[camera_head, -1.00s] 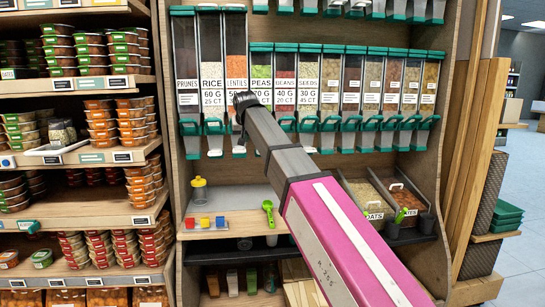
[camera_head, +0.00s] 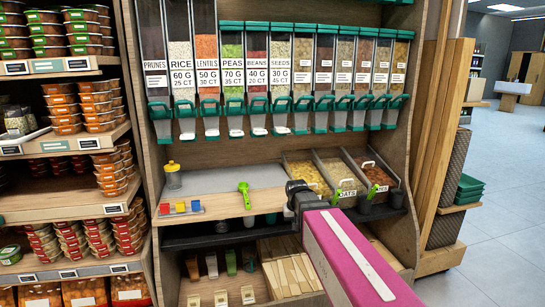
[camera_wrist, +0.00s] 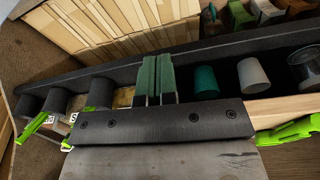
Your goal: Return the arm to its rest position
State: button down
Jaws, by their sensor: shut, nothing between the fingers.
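My pink and grey arm reaches in from the lower right of the head view. Its dark end shows in front of the wooden counter edge, and the fingertips cannot be made out there. In the wrist view my gripper (camera_wrist: 156,75) has its two green finger pads close together, shut with nothing between them. It is over the dark shelf (camera_wrist: 220,48) that holds cups. No orange juicer is seen.
Grain bins (camera_head: 308,174) stand at the right of the counter. Dispensers (camera_head: 232,80) hang above. Cups, one white (camera_wrist: 252,75), stand near my gripper. Open floor (camera_head: 500,180) lies to the right.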

jog(key=s+d+f+m+g, duration=0.1)
jog(key=s+d+f+g, duration=0.1)
jog(key=s+d+f, duration=0.8)
jog(key=s+f, duration=0.1)
jog(key=s, duration=0.2)
jog(key=shift+f, duration=0.25)
